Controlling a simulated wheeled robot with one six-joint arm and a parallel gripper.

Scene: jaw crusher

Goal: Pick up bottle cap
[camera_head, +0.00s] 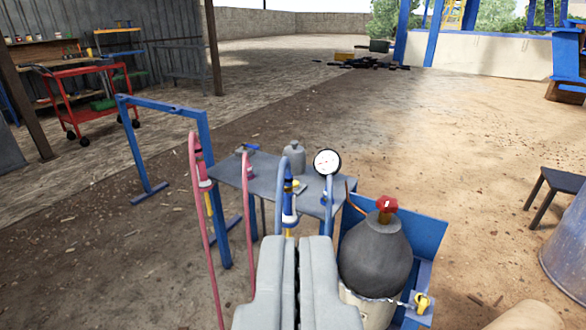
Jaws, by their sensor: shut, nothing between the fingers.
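A small grey bell-shaped thing with a narrow top, which looks like the bottle cap (293,158), stands upright on the far edge of a grey table (240,174). My gripper (297,243) is at the bottom centre, with its two grey fingers together and nothing seen between them. It is nearer to me than the table and apart from the cap. A dark gas bottle (375,258) with a red knob (387,204) on top stands just right of my gripper. My fingers hide part of the table's near side.
Red hoses (208,255) and a blue hose with torch fittings (289,190) hang before the table. A round gauge (327,162) stands near its right end. A blue frame (165,105) is left; a dark stool (556,190) is right. Open dirt ground lies behind the table.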

